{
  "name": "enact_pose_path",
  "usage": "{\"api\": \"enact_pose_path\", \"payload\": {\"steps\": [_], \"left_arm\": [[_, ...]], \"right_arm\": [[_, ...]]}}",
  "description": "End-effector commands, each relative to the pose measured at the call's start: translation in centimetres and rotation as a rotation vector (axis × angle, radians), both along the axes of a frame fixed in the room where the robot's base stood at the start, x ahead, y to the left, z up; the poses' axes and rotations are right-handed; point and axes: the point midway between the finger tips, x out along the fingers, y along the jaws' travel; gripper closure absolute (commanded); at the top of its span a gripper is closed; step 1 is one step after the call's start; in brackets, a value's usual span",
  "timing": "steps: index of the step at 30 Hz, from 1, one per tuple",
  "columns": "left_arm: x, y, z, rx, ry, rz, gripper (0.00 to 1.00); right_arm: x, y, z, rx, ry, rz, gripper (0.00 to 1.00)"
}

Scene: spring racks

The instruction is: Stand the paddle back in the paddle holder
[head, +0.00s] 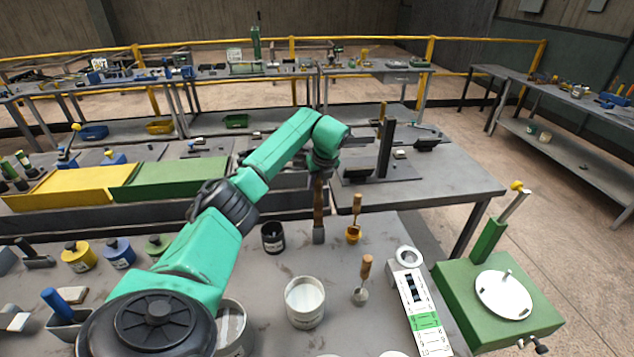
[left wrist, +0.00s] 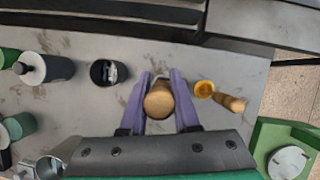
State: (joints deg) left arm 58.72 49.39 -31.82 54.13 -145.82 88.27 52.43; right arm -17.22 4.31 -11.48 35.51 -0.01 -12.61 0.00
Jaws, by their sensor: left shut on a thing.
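My left gripper (head: 319,174) is shut on the wooden handle of the paddle (head: 318,200), which hangs upright below it. The paddle's lower end is a grey block-like part (head: 319,236) close to the table top; I cannot tell whether it touches. In the left wrist view the handle's round wooden end (left wrist: 159,101) lies between the purple fingers (left wrist: 161,78). A black cup (head: 273,238) stands just left of the paddle, with something pale inside in the left wrist view (left wrist: 106,73). I cannot tell which container is the paddle holder. My right gripper is not in view.
A white pot (head: 305,302) and another wooden-handled tool (head: 361,290) are nearer. A green stand (head: 490,300) is at the right. Yellow and green trays (head: 170,178) lie behind at left.

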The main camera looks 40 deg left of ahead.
Motion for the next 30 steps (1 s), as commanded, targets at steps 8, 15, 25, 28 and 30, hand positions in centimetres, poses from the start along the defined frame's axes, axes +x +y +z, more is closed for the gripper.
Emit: {"api": "enact_pose_path", "payload": {"steps": [8,15,25,28,30], "left_arm": [[0.0,0.0,-0.5,0.0,0.0,0.0,1.0],[0.0,0.0,-1.0,0.0,0.0,0.0,1.0],[0.0,0.0,-1.6,0.0,0.0,0.0,1.0],[0.0,0.0,-1.8,0.0,0.0,0.0,1.0],[0.0,0.0,-2.0,0.0,0.0,0.0,1.0]], "right_arm": [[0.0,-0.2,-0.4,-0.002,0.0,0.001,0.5],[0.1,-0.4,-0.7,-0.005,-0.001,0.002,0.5],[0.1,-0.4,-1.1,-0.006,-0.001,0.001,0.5],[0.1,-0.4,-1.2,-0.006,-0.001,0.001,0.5],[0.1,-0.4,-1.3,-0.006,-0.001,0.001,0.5]]}}
